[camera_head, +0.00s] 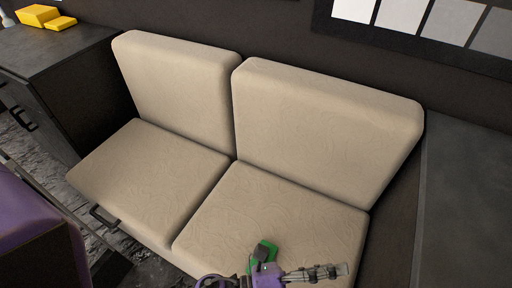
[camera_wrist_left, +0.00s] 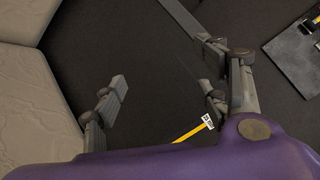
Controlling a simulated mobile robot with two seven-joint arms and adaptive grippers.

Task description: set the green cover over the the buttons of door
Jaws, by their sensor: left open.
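A small green piece (camera_head: 264,250), likely the green cover, shows at the bottom of the head view, in front of the beige seat. A purple and grey gripper part (camera_head: 300,273) is right against it. I cannot tell which arm this is, or whether the green piece is held. In the left wrist view my left gripper (camera_wrist_left: 165,97) is open, its fingers wide apart with nothing between them, above a dark floor. The green piece does not show there. I cannot make out the door's buttons in either view.
A beige two-seat sofa (camera_head: 290,205) fills the middle of the head view. A dark surface (camera_head: 465,190) is at the right. A yellow strip (camera_wrist_left: 189,133) with a white label shows in the left wrist view.

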